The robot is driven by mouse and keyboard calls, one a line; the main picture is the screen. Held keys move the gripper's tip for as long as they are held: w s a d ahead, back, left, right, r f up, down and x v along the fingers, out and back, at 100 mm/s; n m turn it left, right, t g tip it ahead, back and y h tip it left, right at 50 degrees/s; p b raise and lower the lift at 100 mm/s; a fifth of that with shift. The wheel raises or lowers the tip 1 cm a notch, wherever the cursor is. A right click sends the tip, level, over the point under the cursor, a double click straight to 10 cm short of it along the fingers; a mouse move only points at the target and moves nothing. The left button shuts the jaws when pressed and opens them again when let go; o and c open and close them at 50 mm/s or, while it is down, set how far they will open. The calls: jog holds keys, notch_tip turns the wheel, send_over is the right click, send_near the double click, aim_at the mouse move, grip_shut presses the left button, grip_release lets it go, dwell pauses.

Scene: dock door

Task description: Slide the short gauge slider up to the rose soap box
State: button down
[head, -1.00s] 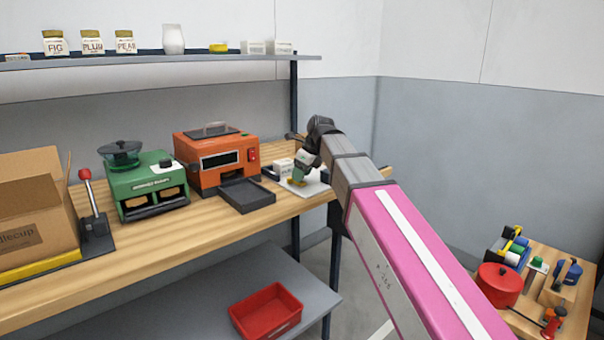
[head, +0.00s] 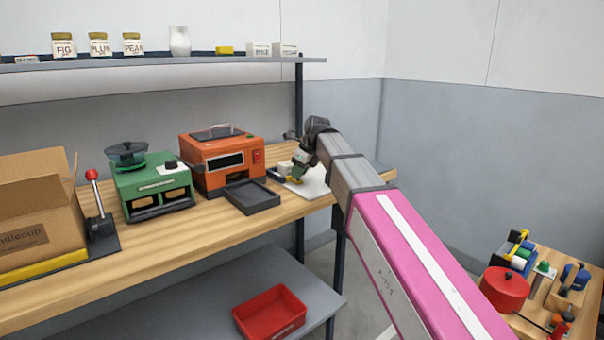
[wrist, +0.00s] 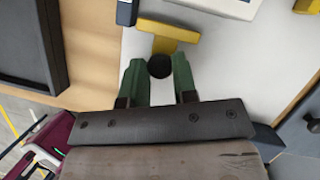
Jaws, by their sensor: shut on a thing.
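In the wrist view, my gripper (wrist: 160,76) has its green fingers closed on the black knob (wrist: 159,67) of a yellow T-shaped slider (wrist: 168,38). The slider lies on a white plate (wrist: 215,65). A white box (wrist: 228,7) is partly in view at the top edge, just beyond the slider's crossbar. In the head view, my gripper (head: 298,174) is over the white plate (head: 316,184) at the bench's right end, and the white box (head: 284,168) stands just left of it. No rose marking can be read on the box.
Another yellow piece (wrist: 308,5) shows at the wrist view's top right. On the wooden bench (head: 225,222), left of the plate, are a dark tray (head: 252,198), an orange machine (head: 225,162) and a green machine (head: 155,188). A shelf (head: 150,64) with jars and white boxes hangs above.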

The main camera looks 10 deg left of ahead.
jog(key=c, duration=0.9)
grip_release()
jog(key=v, duration=1)
jog(key=shift+d+r, duration=0.15)
jog(key=shift+r, duration=0.2)
jog(key=shift+s, duration=0.1)
